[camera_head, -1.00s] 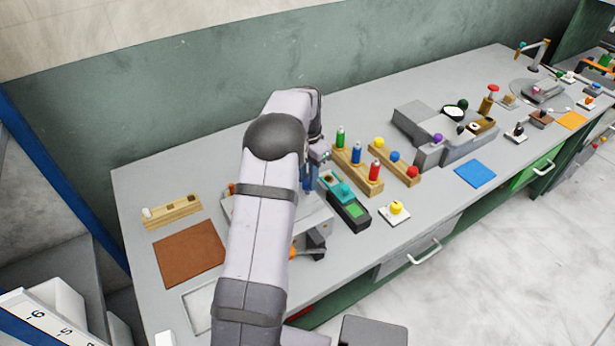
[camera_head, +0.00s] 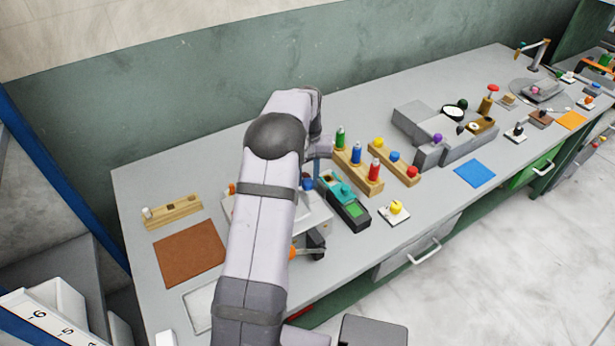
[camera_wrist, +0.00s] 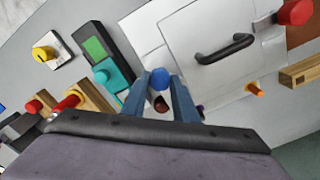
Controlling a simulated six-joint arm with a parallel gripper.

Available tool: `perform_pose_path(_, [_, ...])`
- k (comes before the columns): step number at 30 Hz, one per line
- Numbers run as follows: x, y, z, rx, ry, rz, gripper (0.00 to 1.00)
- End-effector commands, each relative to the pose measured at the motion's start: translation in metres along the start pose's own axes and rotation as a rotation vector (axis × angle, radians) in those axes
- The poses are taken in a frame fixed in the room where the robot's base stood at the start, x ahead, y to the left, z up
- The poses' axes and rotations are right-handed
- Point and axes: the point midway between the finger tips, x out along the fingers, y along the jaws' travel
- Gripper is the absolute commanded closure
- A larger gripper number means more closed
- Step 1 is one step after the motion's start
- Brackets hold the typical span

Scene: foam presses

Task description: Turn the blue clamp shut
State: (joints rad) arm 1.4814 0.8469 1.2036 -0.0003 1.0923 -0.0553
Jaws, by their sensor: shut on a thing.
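The blue clamp (camera_wrist: 160,78) shows in the wrist view as a rounded blue knob at the near edge of the white press (camera_wrist: 185,32). My gripper (camera_wrist: 159,92) has one finger on each side of it, shut on it. A dark reddish-brown piece (camera_wrist: 161,104) shows between the fingers, behind the knob. In the head view the blue clamp (camera_head: 307,183) is a small blue spot beside my arm, at the right side of the press (camera_head: 314,214). My arm hides most of the press there. How far the clamp is turned cannot be told.
The press lid bears a black handle (camera_wrist: 226,49), with a red knob (camera_wrist: 296,12) beyond. A dark meter with a green screen (camera_head: 349,211) and teal part stands close right of the press. Wooden racks with coloured pegs (camera_head: 360,171) are behind it. A brown mat (camera_head: 189,253) lies left.

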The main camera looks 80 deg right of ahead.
Motion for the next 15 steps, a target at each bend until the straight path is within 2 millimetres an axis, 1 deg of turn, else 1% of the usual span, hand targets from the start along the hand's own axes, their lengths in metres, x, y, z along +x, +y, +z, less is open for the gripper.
perform_pose_path(15, [-0.0017,0.0,-0.0013,-0.486,0.005,0.001,0.96])
